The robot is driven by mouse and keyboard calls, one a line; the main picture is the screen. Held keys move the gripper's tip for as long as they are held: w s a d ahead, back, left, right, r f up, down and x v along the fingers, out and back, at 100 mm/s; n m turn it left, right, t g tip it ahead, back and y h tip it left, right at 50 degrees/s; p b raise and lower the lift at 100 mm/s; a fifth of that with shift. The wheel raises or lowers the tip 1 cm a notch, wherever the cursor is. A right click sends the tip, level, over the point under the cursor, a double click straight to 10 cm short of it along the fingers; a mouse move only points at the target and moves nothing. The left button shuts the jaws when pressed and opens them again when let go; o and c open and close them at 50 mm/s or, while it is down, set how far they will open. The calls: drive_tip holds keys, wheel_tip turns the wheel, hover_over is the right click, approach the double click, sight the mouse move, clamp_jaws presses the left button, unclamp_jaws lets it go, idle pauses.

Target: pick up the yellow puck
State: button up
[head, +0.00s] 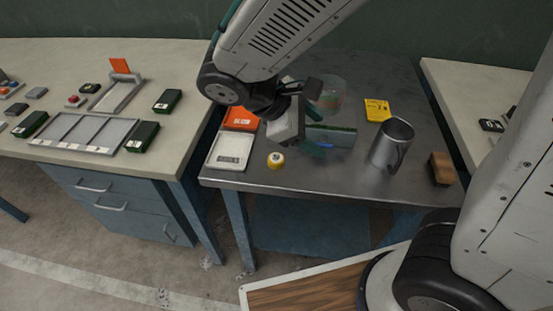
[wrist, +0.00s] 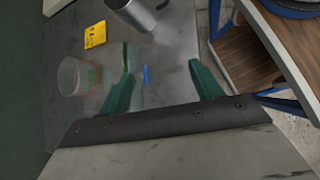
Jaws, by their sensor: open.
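The yellow puck (head: 275,160), small and round with a pale top, sits on the dark metal table near its front edge in the head view. The wrist view does not show it. My gripper (head: 316,147) is above the same table, to the right of the puck and apart from it. Its green fingers are spread in the wrist view (wrist: 162,82), with nothing held between them.
A white scale (head: 231,150) and an orange item (head: 241,118) lie left of the puck. A metal mug (head: 391,146), a yellow card (head: 377,110), a brown block (head: 441,169), a clear jar (wrist: 77,76) and a small blue item (wrist: 146,75) share the table.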

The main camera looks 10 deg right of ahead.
sight(274, 159)
drive_tip(key=a+f+n+t+h, duration=0.1)
drive_tip(key=a+f+n+t, duration=0.1)
drive_tip(key=a+f+n, duration=0.1)
drive_tip(key=w+a+f+n+t+h, duration=0.1)
drive_tip(key=a+f+n+t, duration=0.1)
drive_tip(key=a, duration=0.3)
drive_tip(key=w+a+f+n+t+h, duration=0.1)
drive_tip(key=a+f+n+t, duration=0.1)
drive_tip(key=a+f+n, duration=0.2)
drive_tip(key=shift+w+a+f+n, duration=0.15)
drive_tip(key=shift+a+f+n, duration=0.3)
drive_tip(key=shift+a, duration=0.15)
drive_tip(key=shift+f+t, duration=0.2)
drive_tip(key=shift+t, duration=0.1)
drive_tip(key=x, duration=0.7)
drive_tip(key=shift+w+d+f, duration=0.1)
drive_tip(key=shift+w+f, duration=0.05)
drive_tip(key=shift+f, duration=0.2)
drive_tip(key=c, duration=1.1)
